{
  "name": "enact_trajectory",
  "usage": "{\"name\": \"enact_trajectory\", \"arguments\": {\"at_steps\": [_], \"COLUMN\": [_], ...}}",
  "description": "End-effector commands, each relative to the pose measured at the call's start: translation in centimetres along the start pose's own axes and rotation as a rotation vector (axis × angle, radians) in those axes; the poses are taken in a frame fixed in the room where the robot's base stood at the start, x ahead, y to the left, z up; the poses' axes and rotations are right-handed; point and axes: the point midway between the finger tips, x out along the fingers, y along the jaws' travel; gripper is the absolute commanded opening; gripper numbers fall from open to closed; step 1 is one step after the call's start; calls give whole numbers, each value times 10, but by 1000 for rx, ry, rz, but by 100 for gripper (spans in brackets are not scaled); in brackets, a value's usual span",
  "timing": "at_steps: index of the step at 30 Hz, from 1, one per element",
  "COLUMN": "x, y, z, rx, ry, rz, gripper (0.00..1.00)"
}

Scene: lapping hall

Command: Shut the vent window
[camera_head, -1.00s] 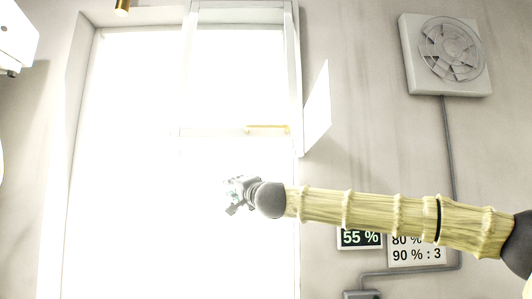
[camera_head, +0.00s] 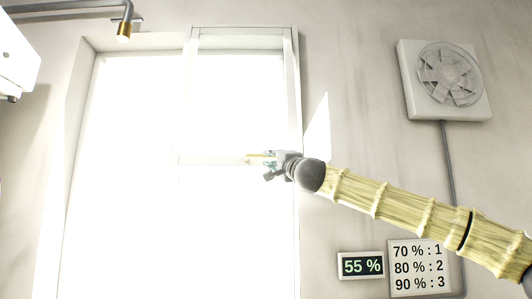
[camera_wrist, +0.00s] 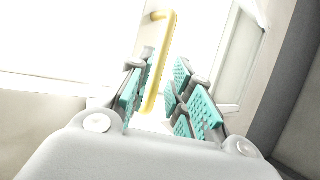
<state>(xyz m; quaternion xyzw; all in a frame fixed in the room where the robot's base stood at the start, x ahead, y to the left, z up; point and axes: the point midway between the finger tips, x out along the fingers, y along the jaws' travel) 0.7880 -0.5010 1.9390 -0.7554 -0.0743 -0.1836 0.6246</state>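The vent window (camera_head: 293,75) is a white-framed pane in the upper right part of the bright window. A brass-yellow handle (camera_head: 256,156) lies along its lower edge, and glare hides much of the pane. How far the pane stands from its frame I cannot tell. My gripper (camera_head: 268,166) is at the handle's right end in the head view. In the wrist view, my gripper (camera_wrist: 156,98) is open, with teal pads on both sides. The yellow handle (camera_wrist: 160,62) runs lengthwise ahead of and partly between the fingers, with gaps visible beside it. No grip shows.
A wall fan (camera_head: 448,75) is at the upper right. A display reading 55 % (camera_head: 361,265) and a percentage sign (camera_head: 418,266) are below my arm. A pipe with a brass end (camera_head: 124,28) hangs at the upper left. A pale panel or light patch (camera_head: 317,128) adjoins the window's right side.

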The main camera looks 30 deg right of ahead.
Motion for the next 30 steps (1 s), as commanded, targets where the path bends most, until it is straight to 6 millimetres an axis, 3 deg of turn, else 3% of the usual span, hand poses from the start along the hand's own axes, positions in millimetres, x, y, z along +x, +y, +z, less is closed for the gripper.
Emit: {"name": "enact_trajectory", "arguments": {"at_steps": [13, 28, 30], "x": [47, 55, 55], "y": [-1, 0, 0], "z": [0, 0, 0], "rx": [-1, 0, 0], "ry": [0, 0, -1], "rz": [1, 0, 0], "gripper": [21, 21, 8]}}
